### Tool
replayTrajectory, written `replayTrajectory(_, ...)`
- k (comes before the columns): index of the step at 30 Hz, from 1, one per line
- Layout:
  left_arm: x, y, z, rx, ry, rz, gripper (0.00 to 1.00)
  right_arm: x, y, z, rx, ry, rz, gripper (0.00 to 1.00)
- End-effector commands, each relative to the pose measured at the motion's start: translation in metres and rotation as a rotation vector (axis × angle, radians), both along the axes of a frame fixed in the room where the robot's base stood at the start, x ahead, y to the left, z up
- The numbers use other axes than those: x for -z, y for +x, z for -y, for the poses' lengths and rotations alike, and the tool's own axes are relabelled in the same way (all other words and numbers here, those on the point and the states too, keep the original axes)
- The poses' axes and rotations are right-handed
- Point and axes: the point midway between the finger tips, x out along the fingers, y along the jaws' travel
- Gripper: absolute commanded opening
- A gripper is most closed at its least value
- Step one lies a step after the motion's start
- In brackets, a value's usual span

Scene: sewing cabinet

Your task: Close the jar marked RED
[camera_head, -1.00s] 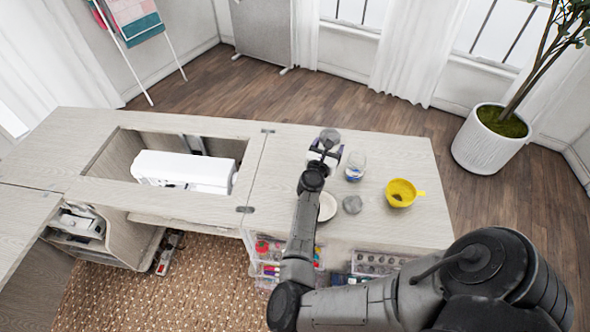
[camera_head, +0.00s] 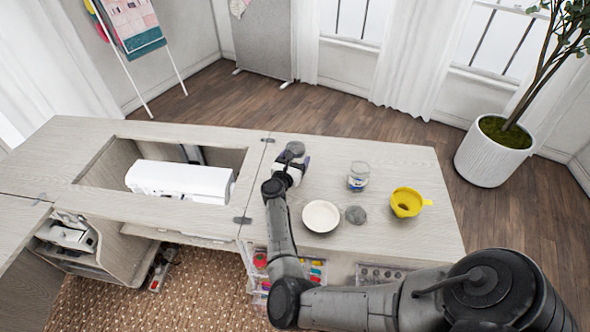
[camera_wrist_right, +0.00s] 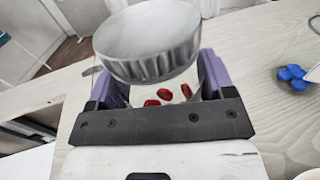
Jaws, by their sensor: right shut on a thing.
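My right gripper (camera_head: 287,167) is shut around a clear jar with red pieces inside, near the back of the table and left of the bowl. In the right wrist view the gripper (camera_wrist_right: 155,100) has a purple finger on either side of the jar (camera_wrist_right: 172,93). A grey ribbed lid (camera_wrist_right: 148,42) sits over the jar's top; it also shows in the head view (camera_head: 296,148). I cannot tell if the lid is fully seated. The RED marking is not visible. My left gripper is not in view.
A second clear jar (camera_head: 358,176) with blue contents stands to the right, with a loose grey lid (camera_head: 355,215) in front of it. A white bowl (camera_head: 321,217) and a yellow cup (camera_head: 407,202) are nearby. A sewing machine (camera_head: 180,181) sits in the opening at left.

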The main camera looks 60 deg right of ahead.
Motion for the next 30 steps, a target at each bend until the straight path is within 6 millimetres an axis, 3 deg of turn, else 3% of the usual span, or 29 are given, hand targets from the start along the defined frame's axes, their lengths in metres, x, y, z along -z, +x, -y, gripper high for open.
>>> replayTrajectory(9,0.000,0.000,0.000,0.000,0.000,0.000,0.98,0.001,0.000,0.000,0.000,-0.001,-0.001,0.09)
replayTrajectory(19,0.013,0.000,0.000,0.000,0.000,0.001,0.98,0.038,0.000,0.000,0.000,0.000,-0.003,0.09)
replayTrajectory(30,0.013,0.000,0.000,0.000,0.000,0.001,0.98,0.040,0.000,0.000,0.000,0.000,-0.002,0.09)
